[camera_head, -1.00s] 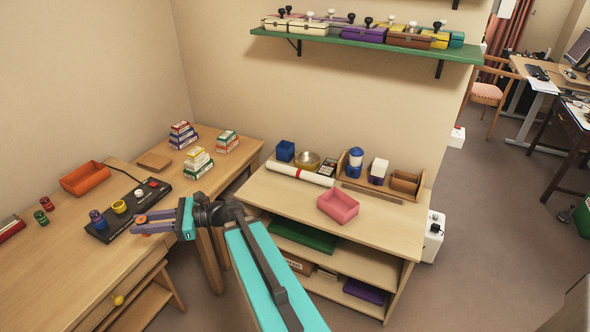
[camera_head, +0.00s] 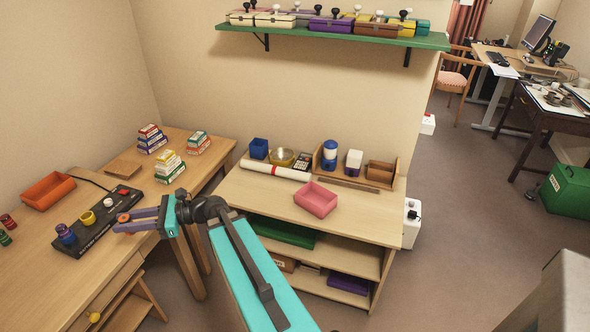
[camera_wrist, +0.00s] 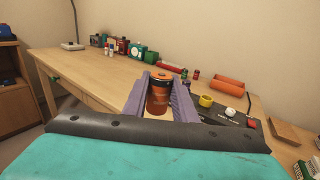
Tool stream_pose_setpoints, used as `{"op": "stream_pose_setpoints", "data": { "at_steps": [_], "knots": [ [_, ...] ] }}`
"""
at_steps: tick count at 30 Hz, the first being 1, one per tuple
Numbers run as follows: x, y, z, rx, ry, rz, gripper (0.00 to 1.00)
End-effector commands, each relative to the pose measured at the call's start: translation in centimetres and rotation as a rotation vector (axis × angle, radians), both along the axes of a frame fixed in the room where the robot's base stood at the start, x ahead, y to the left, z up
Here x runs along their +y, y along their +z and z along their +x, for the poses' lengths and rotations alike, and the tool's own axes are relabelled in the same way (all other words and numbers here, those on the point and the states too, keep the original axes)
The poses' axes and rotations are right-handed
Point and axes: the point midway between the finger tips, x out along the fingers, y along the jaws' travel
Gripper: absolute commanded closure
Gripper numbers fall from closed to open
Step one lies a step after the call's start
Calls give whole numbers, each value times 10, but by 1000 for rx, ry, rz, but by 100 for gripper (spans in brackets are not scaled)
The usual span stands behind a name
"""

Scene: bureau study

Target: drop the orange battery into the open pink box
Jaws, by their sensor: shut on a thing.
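My gripper (camera_head: 140,221) is shut on the orange battery, held over the right front edge of the desk. In the wrist view the orange battery (camera_wrist: 158,95) stands upright between the two purple fingers, orange with a dark band. In the head view only its orange top (camera_head: 124,217) shows between the fingertips. The open pink box (camera_head: 316,199) sits on the top of the low shelf unit, well to the right of my gripper. It looks empty.
A black charger board (camera_head: 97,222) with a blue battery (camera_head: 65,233) and a yellow ring (camera_head: 88,218) lies beside my gripper. An orange tray (camera_head: 48,190) is behind it. A white roll (camera_head: 275,170) lies behind the pink box. A gap separates desk and shelf unit.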

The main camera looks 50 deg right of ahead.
Motion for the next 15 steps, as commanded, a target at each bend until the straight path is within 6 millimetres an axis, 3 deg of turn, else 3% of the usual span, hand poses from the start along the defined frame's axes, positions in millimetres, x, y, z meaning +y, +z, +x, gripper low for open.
{"op": "stream_pose_setpoints", "data": {
  "at_steps": [6, 15],
  "knots": [
    [-78, -27, 14, 4, -136, -4, 100],
    [-193, -51, 17, 9, -333, -10, 100]
  ]
}}
